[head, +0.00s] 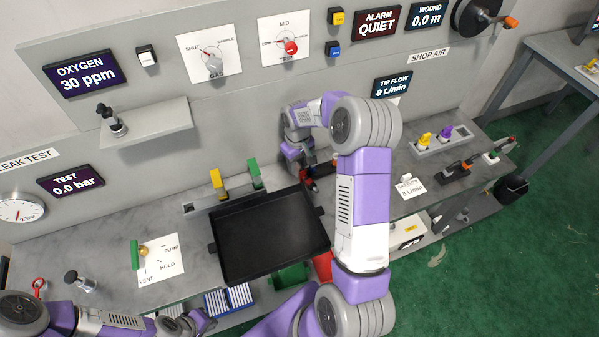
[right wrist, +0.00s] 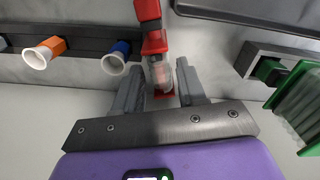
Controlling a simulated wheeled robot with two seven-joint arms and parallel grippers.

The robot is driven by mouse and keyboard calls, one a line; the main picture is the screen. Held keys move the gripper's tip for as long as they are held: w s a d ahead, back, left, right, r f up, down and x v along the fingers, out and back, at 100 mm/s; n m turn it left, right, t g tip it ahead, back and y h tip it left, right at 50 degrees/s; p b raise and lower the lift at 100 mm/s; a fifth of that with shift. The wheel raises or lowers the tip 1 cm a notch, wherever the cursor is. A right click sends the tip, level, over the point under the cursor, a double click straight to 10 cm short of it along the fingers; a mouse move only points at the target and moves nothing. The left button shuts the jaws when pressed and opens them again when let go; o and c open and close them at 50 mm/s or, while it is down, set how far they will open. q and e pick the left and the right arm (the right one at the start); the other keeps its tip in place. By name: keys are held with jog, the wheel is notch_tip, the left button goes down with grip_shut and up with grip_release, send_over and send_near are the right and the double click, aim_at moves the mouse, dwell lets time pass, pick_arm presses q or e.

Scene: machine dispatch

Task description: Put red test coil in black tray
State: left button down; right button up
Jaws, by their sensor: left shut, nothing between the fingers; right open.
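A red piece (right wrist: 155,45), which seems to be the red test coil, stands in the right wrist view just beyond and between the fingertips of my right gripper (right wrist: 155,80). That gripper is open, and I cannot tell whether it touches the piece. In the head view the red piece (head: 308,185) shows small beside my right gripper (head: 303,172), near the tray's back right corner. The black tray (head: 268,237) lies on the bench, and its visible inside is empty. My left gripper (head: 203,321) is shut and empty at the bottom edge, left of the tray.
A dark rack with an orange piece (right wrist: 42,52) and a blue piece (right wrist: 120,55) is beside the red one. A holder with yellow (head: 216,181) and green (head: 254,172) pieces stands behind the tray. A valve card (head: 160,262) lies left. My right arm hides part of the bench.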

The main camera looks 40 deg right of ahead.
jog(key=shift+f, duration=0.95)
jog(key=shift+w, duration=0.1)
jog(key=c, duration=0.7)
